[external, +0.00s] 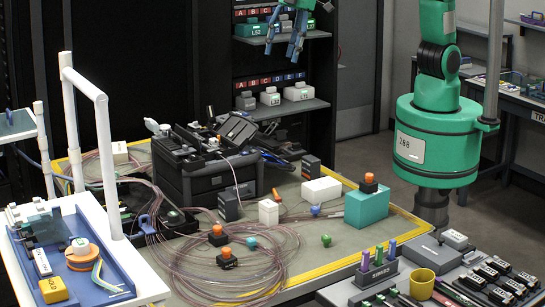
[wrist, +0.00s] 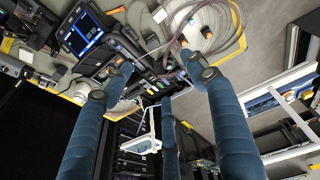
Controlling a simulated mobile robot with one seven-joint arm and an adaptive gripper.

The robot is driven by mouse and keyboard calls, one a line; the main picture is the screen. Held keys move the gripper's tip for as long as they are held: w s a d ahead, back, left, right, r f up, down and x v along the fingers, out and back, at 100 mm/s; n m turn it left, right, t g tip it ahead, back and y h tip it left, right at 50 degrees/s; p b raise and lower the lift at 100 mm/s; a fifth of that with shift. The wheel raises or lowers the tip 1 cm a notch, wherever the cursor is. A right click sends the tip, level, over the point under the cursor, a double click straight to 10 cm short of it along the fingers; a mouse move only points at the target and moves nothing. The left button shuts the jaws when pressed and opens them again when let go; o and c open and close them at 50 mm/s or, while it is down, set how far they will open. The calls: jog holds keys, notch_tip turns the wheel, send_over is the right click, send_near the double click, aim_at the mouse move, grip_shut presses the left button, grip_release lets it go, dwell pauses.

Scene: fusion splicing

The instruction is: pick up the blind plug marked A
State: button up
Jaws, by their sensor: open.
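I cannot pick out a blind plug marked A; the marks on the small parts are too small to read. Small pieces lie on the grey mat: a blue one (external: 315,210), a green one (external: 326,240) and a teal one (external: 251,242). Black pieces with orange tops (external: 218,235) stand near them, and another (external: 369,183) sits on a teal block. My gripper (external: 295,46) is high at the back, in front of the shelves, far from the mat. In the wrist view my gripper (wrist: 158,70) has its fingers spread, with nothing held between them.
A dark splicing machine (external: 207,165) stands at the mat's back left, with coiled clear tubing (external: 190,270) in front. White pipes (external: 104,150) rise at the left beside a blue tray (external: 100,270). A shelf (external: 290,107) with A, B, C labels is behind.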

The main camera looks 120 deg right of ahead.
jog(key=w+a+f, duration=0.1)
jog(key=w+f, duration=0.5)
jog(key=w, duration=0.2)
jog(key=n+g+h+p, duration=0.1)
jog(key=g+p, duration=0.1)
jog(key=p, duration=0.1)
send_over(218, 227)
jog(key=a, duration=0.1)
notch_tip(218, 227, down, 27)
jog(key=shift+s+a+f, duration=0.2)
jog(key=shift+a+f, duration=0.05)
jog(key=shift+f, duration=0.05)
jog(key=shift+f, duration=0.1)
jog(key=shift+w+d+f+b, duration=0.1)
jog(key=shift+d+f, duration=0.1)
jog(key=shift+f, duration=1.2)
jog(key=shift+s+d+f+b, duration=0.1)
jog(key=shift+d+f+b, duration=0.1)
jog(key=shift+f, duration=1.15)
jog(key=shift+w+d+f+b, duration=0.1)
jog(key=shift+d+f, duration=0.1)
jog(key=shift+f, duration=1.2)
jog(key=shift+w+d+f, duration=0.1)
jog(key=shift+d+f, duration=0.05)
jog(key=shift+f, duration=1.15)
jog(key=shift+d+f, duration=0.15)
jog(key=shift+f, duration=1.15)
